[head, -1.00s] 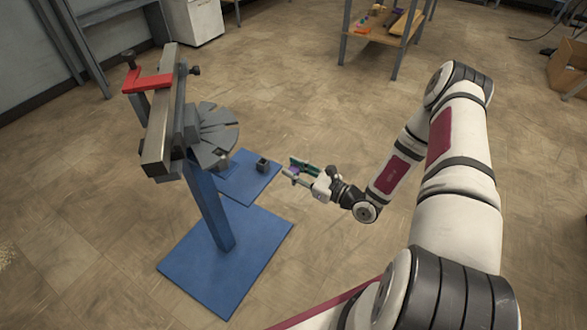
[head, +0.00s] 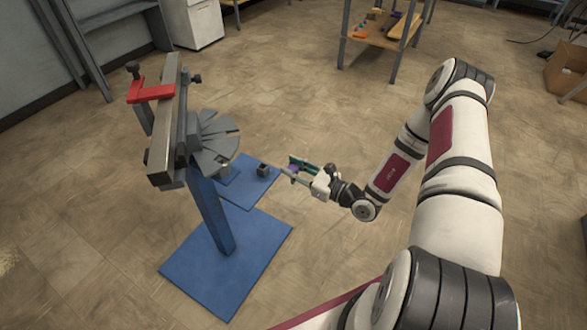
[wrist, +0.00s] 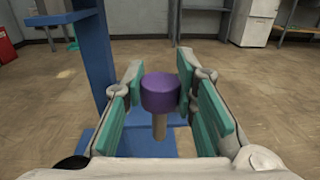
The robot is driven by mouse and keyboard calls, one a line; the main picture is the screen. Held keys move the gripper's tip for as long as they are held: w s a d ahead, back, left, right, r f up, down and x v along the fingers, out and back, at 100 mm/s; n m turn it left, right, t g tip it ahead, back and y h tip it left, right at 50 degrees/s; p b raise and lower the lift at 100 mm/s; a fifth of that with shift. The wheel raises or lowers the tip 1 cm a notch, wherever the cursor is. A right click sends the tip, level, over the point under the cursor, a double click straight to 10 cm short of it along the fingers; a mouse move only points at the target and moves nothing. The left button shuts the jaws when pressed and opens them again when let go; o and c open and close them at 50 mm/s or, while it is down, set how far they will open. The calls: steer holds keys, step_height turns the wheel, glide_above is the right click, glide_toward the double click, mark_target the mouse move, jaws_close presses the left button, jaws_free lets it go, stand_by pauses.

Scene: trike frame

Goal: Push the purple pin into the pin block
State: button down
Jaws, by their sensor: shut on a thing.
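The purple pin has a round purple head and a tan shaft. In the wrist view its head (wrist: 160,94) is between the two teal-padded fingers of my gripper (wrist: 159,98), with the shaft pointing down below it. The purple head also shows small in the head view (head: 293,169). My gripper (head: 291,170) is shut on the pin and holds it in the air. A small dark block (head: 263,171), which looks like the pin block, sits on the blue plate, just left of my gripper in the head view. Its hole is too small to make out.
A blue stand (head: 210,215) with a grey beam, a red clamp (head: 150,88) and a grey slotted disc (head: 215,140) stands left of my gripper. Its blue post (wrist: 94,60) rises left of the pin in the wrist view. Open floor lies right of the plates.

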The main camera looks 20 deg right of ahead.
steer(key=shift+r+p, duration=0.8)
steer(key=shift+r, duration=0.35)
